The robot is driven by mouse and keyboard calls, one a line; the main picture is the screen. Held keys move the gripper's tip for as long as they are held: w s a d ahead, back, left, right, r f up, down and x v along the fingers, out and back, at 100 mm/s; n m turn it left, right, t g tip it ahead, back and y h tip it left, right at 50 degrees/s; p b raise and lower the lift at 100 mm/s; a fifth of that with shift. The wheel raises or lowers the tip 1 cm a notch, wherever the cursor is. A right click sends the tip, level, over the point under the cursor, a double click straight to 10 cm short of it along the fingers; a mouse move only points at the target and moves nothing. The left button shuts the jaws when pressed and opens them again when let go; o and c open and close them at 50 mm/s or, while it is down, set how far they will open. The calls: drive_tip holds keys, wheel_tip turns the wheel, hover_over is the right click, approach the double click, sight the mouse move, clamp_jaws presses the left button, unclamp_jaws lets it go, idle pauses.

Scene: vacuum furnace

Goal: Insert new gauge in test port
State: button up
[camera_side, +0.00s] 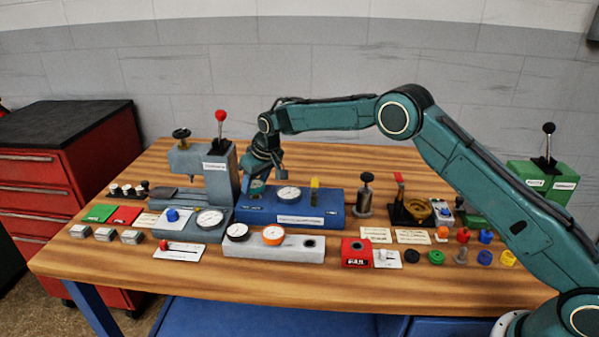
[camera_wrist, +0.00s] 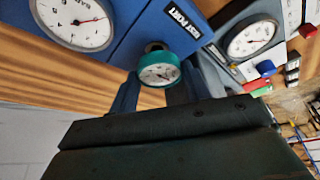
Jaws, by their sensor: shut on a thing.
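The new gauge, teal-rimmed with a white dial (camera_wrist: 158,73), is between my gripper's fingers (camera_wrist: 160,88) in the wrist view. My gripper is shut on it. A dark round port (camera_wrist: 154,46) shows just behind the gauge, beside the TEST PORT label (camera_wrist: 181,18) on the blue block (camera_wrist: 140,38). I cannot tell whether the gauge's stem is in the port. In the side view my gripper (camera_side: 258,184) is low over the left end of the blue block (camera_side: 334,205), and its fingers mostly hide the gauge.
A larger white-faced gauge (camera_side: 289,193) sits on the blue block, close right of my gripper. A grey press with a red-knobbed lever (camera_side: 221,160) stands close left. In front, a grey rack (camera_side: 275,252) holds black-rimmed and orange-rimmed gauges and has an empty hole.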

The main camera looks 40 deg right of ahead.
drive_tip(key=shift+f, duration=0.8)
idle(1.2)
drive_tip(key=o, duration=1.5)
drive_tip(key=shift+r, duration=3)
